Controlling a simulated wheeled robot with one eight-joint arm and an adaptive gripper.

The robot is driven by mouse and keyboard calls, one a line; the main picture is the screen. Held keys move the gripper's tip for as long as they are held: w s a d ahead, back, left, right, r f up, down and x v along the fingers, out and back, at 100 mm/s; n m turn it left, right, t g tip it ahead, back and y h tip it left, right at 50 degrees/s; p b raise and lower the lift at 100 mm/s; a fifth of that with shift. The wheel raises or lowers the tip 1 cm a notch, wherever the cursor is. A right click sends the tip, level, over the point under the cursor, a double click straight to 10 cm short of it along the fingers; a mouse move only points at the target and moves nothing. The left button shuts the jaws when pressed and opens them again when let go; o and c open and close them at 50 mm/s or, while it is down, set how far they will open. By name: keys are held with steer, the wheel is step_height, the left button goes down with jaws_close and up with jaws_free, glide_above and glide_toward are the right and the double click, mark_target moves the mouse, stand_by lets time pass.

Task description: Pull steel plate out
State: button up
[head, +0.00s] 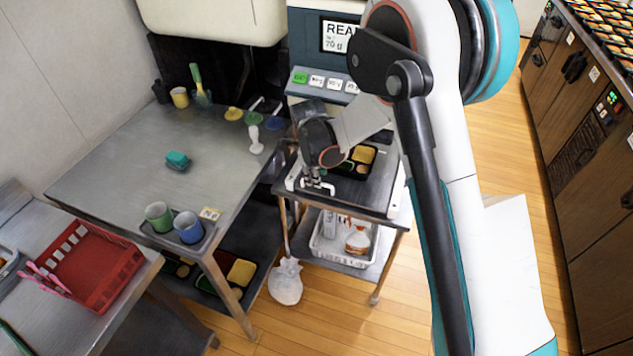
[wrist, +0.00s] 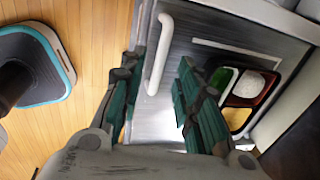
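The steel plate (wrist: 210,48) is a flat grey sheet with a white bar handle (wrist: 158,55) along its near edge. In the head view the plate (head: 378,192) lies on top of a small wheeled stand below the display machine. A bento tray (wrist: 243,98) with rice and coloured compartments sits on it. My gripper (wrist: 157,92) is open, its teal-padded fingers on either side of the handle, with gaps to it. In the head view my gripper (head: 318,186) is at the plate's left edge, and my arm hides part of the machine and plate.
A steel table (head: 120,170) with cups and a teal block stands to the left. A white basket (head: 340,243) is on the stand's lower shelf. A red crate (head: 95,268) is at the lower left. The wooden floor in front is clear.

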steer(key=shift+w+f+b, duration=0.25)
steer(key=shift+f+b, duration=0.05)
steer(key=shift+f, duration=1)
steer(key=shift+c, duration=0.3)
jaws_close()
